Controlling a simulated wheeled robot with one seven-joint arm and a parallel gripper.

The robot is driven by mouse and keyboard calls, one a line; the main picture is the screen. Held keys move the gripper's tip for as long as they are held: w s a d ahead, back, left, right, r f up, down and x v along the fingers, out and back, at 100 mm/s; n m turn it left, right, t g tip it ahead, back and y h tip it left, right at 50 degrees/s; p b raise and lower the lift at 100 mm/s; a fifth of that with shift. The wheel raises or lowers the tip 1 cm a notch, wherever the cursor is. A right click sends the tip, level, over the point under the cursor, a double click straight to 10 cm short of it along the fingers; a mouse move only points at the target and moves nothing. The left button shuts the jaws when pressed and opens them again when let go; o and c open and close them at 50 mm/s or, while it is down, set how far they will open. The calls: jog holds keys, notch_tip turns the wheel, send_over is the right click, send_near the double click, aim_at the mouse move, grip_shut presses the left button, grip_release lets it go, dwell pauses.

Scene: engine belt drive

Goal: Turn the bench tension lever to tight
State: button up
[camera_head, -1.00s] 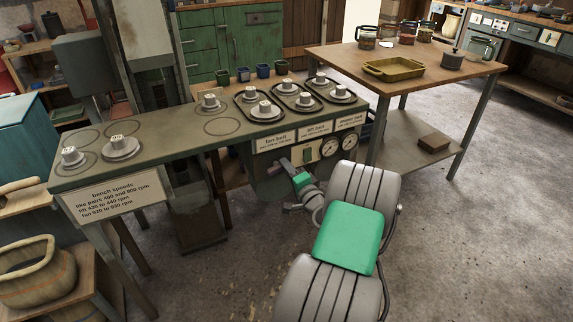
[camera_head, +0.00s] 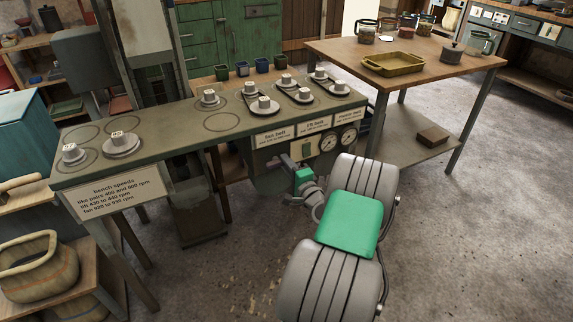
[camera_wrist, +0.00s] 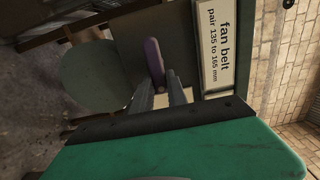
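The bench tension lever (camera_wrist: 154,62) is a purple handle on the green bench front, beside the "fan belt" label. In the wrist view it stands nearly upright, tilted slightly left. My gripper (camera_wrist: 160,90) has its two grey fingers apart at the lever's lower end; whether they touch it is unclear. On the bench top (camera_head: 180,117), belts run narrowly around the paired pulleys (camera_head: 264,104) at the right.
Two gauges (camera_head: 348,137) sit on the bench front right of my gripper. A "bench speeds" sign (camera_head: 115,190) hangs at the left. A wooden table (camera_head: 420,78) with a yellow tray (camera_head: 393,65) stands at the right. The floor in front is clear.

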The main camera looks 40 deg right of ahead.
jog(key=o, duration=0.4)
jog(key=shift+o, duration=0.2)
jog(key=shift+s, duration=0.1)
jog(key=p+v, duration=0.1)
jog(key=v, duration=0.6)
jog(key=shift+s, duration=0.35)
jog(key=shift+a, duration=0.15)
